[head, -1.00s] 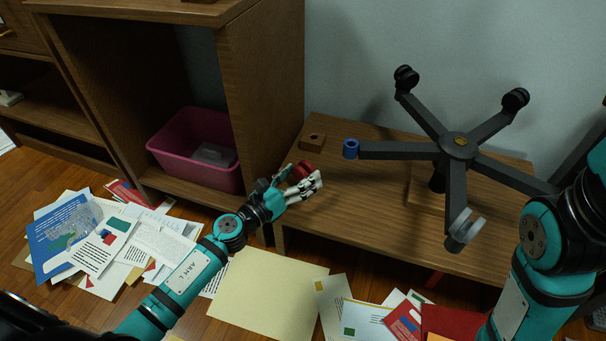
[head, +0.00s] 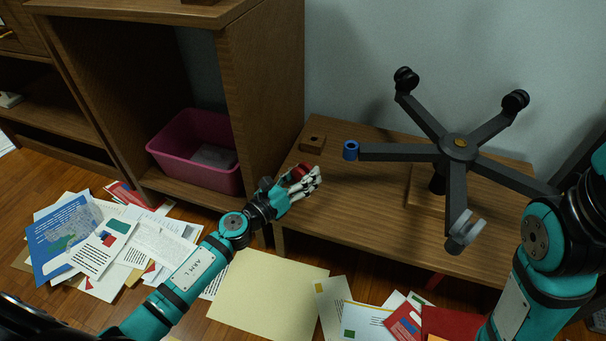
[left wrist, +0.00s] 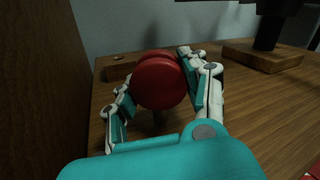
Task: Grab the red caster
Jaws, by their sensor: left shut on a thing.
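The red caster (left wrist: 160,83) shows in the left wrist view as a pair of round red wheels between the fingers of my left gripper (left wrist: 160,92). In the head view the red caster (head: 300,171) is partly hidden by the fingers. My left gripper (head: 306,180) is shut on it, at the left end of the low wooden table (head: 335,215). Whether the caster touches the table top is hard to tell. My right arm (head: 535,250) shows at the right edge, but its gripper is out of the picture.
A black chair base (head: 458,147) with a blue socket (head: 351,149) on one leg stands on the table. A small wooden block (head: 312,142) lies behind my left gripper. A wooden cabinet (head: 262,100) holds a pink bin (head: 195,165). Papers (head: 265,295) cover the floor.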

